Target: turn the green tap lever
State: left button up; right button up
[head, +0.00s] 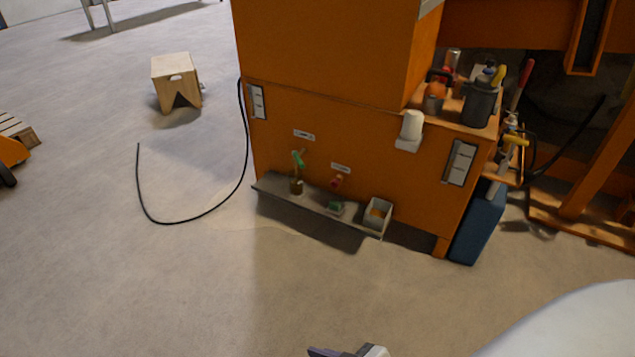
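The green tap lever (299,159) is on the front of the orange cabinet (345,130), under a small white label. It stands above a narrow grey shelf (275,188). A small brown cup-like object (296,187) is on the shelf just below it. A red tap handle (336,182) is to its right, under a second label. A small dark and pale part, probably of my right gripper (348,351), shows at the bottom edge, far from the lever. Its fingers are mostly cut off, so their opening cannot be judged. My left gripper is out of view.
A small green item (336,208) and a light open box (377,217) are on the shelf's right part. A black cable (190,221) lies on the floor at left, near a wooden stool (172,68). The floor before the cabinet is clear.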

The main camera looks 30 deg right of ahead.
aim_at(295, 153)
jog(key=u, duration=0.6)
jog(key=k, duration=0.25)
jog(key=z, duration=1.6)
jog(key=i, duration=0.95)
jog(key=u, duration=0.6)
jog(key=i, duration=0.75)
jog(key=u, duration=0.65)
